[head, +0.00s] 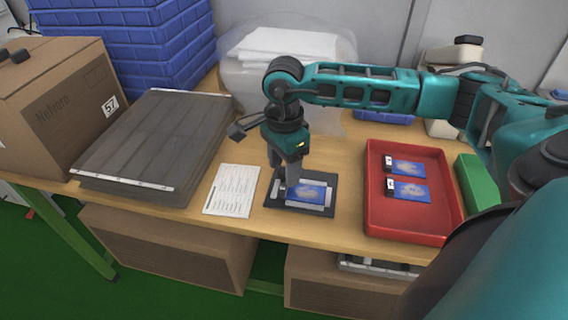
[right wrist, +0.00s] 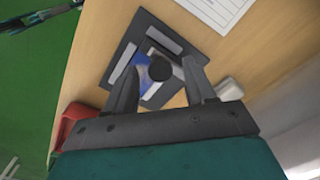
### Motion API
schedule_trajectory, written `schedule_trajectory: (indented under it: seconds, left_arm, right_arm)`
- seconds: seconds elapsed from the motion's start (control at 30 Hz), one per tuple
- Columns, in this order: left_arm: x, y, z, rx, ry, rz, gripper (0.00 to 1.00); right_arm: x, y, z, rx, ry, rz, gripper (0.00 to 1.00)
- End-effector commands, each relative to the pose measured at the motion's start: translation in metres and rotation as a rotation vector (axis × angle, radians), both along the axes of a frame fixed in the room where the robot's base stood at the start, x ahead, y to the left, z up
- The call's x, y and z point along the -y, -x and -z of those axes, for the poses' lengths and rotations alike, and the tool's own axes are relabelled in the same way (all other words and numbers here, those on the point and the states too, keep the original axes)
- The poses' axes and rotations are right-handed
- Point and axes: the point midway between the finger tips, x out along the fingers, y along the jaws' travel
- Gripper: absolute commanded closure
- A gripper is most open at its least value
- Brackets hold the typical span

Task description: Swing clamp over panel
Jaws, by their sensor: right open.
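A dark fixture plate (head: 270,203) with light strips lies on the table and holds a blue panel (head: 304,194). In the right wrist view, the plate (right wrist: 136,32) and part of the blue panel (right wrist: 139,61) show beneath my right gripper. A round black knob (right wrist: 160,69), apparently the clamp's, stands between the fingers and covers part of the panel. My right gripper (head: 290,183) points down over the plate's left part. It is open, with its fingers (right wrist: 161,78) on either side of the knob; contact cannot be told. The rest of the clamp is hidden.
A red tray (head: 375,222) with two blue panels stands to the right, beside a green box (head: 475,182). A printed sheet (head: 231,190) lies left of the plate. A grey stack (head: 155,140), carton (head: 50,100) and blue crates (head: 160,40) fill the left. A teal-black part shows in the wrist view's top-left.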

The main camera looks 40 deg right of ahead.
Motion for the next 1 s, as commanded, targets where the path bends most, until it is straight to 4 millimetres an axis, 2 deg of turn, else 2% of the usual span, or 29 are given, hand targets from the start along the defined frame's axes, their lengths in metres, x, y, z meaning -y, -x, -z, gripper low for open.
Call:
schedule_trajectory:
  seconds: [0.17, 0.27, 0.5, 0.7, 0.83, 1.0]
  left_arm:
    - [0.000, 0.000, -0.001, 0.000, 0.000, 0.000, 0.37]
    - [0.000, 0.000, -0.002, 0.000, -0.001, 0.000, 0.37]
    - [-0.002, 0.001, -0.004, 0.002, -0.004, -0.001, 0.37]
    - [-0.003, 0.001, -0.005, 0.006, -0.006, -0.004, 0.37]
    - [-0.004, 0.002, -0.004, 0.002, -0.008, -0.005, 0.37]
    - [-0.005, 0.004, -0.001, -0.005, -0.010, -0.006, 0.37]
  right_arm:
    - [0.000, 0.000, -0.006, 0.002, 0.000, 0.001, 0.45]
    - [0.000, -0.001, -0.020, 0.004, -0.001, 0.001, 0.45]
    - [0.000, -0.001, -0.074, 0.005, -0.001, 0.000, 0.45]
    - [0.000, 0.000, -0.111, 0.004, -0.001, -0.001, 0.45]
    - [0.000, 0.000, -0.124, 0.002, 0.000, 0.000, 0.45]
    - [0.000, 0.000, -0.129, 0.000, -0.001, 0.000, 0.45]
